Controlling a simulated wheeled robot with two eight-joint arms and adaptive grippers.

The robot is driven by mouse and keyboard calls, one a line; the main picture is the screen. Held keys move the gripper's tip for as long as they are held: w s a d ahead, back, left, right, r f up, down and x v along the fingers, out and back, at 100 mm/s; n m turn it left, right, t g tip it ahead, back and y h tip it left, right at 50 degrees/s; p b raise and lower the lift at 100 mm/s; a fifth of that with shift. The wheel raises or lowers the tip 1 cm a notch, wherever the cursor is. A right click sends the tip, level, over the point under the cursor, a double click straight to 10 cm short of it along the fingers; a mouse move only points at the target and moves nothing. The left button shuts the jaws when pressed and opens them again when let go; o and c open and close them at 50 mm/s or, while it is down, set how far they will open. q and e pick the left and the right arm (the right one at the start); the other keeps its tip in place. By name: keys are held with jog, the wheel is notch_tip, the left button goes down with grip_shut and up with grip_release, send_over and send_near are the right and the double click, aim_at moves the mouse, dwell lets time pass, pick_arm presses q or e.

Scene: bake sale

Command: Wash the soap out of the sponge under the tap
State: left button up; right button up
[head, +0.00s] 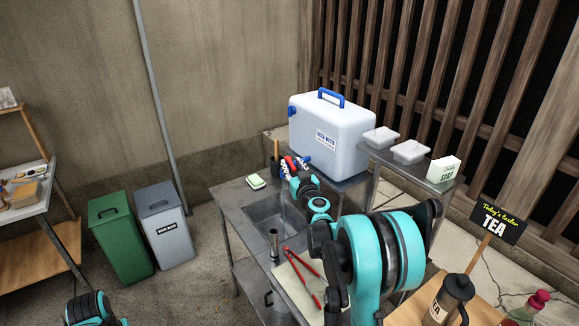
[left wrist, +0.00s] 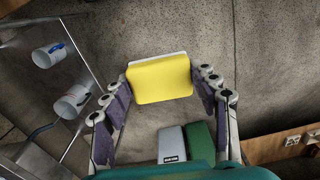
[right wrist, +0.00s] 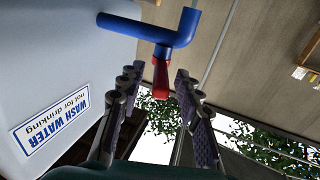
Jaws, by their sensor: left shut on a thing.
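The yellow sponge (left wrist: 160,88) with a pale backing shows in the left wrist view, held between the fingertips of my left gripper (left wrist: 160,76). In the head view that gripper is out of sight. The white wash-water tank (head: 330,135) stands behind the metal sink (head: 268,212). Its blue tap (right wrist: 180,32) with a red lever (right wrist: 160,78) shows close up in the right wrist view. My right gripper (right wrist: 157,74) is open, its fingers on either side of the lever with gaps. I see no water running. Soap on the sponge cannot be made out.
Red tongs (head: 303,272) and a metal cylinder (head: 274,243) are near the sink's front. A green bin (head: 120,240) and grey bin (head: 165,232) stand left of the counter, across open floor.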

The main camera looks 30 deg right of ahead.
jog(key=v, duration=1.2)
jog(key=shift+a, duration=0.1)
